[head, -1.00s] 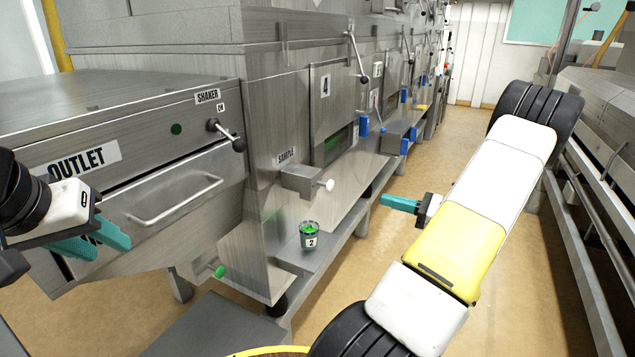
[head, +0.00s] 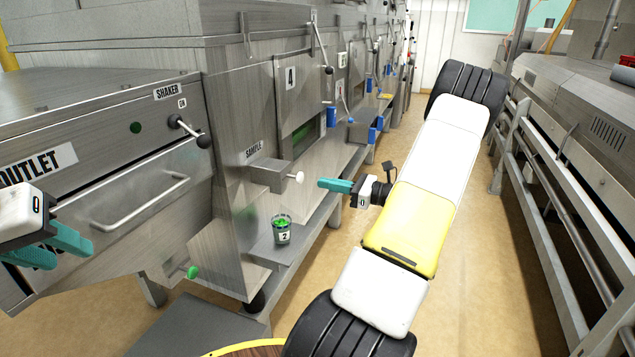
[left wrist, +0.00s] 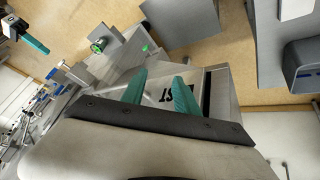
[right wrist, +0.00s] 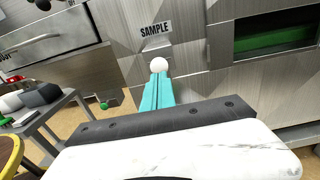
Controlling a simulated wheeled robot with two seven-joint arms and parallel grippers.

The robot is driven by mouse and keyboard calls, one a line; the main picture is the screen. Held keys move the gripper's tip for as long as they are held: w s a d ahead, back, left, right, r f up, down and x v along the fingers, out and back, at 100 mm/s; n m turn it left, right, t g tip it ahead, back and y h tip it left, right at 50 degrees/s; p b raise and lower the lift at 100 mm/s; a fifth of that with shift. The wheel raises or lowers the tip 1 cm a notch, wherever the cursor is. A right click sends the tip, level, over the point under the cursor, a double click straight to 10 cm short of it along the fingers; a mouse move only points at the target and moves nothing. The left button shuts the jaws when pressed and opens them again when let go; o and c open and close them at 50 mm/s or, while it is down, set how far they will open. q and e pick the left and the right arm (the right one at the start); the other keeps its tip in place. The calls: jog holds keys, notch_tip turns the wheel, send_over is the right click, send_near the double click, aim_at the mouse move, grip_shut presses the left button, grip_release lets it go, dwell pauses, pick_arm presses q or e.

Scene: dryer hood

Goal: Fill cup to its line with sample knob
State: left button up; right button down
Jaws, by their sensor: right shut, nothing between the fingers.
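The sample knob (head: 297,176) is a small white ball on the steel box below the SAMPLE label; it also shows in the right wrist view (right wrist: 159,65). The cup (head: 282,235), clear and marked 2, stands upright on the low ledge below the box. Green material shows in it; its fill line cannot be made out. The cup also shows in the left wrist view (left wrist: 100,44). My right gripper (head: 321,184) is shut and empty, its tips pointing at the knob from the right; contact is not clear. My left gripper (head: 88,253) is open and empty before the outlet front.
The outlet box (head: 95,110) with its long handle (head: 135,205) fills the left. A green knob (head: 192,272) sticks out low, left of the ledge. Levers and blue parts line the machine further back. The aisle floor on the right is open.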

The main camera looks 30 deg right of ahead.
aim_at(302, 179)
jog(key=shift+x, duration=2.4)
jog(key=shift+x, duration=1.55)
jog(key=shift+a+r, duration=0.1)
jog(key=shift+a, duration=0.05)
jog(key=shift+s+d, duration=0.25)
jog(key=shift+d, duration=0.05)
jog(key=v, duration=1.3)
jog(key=shift+s+d, duration=0.25)
jog(key=shift+d, duration=0.05)
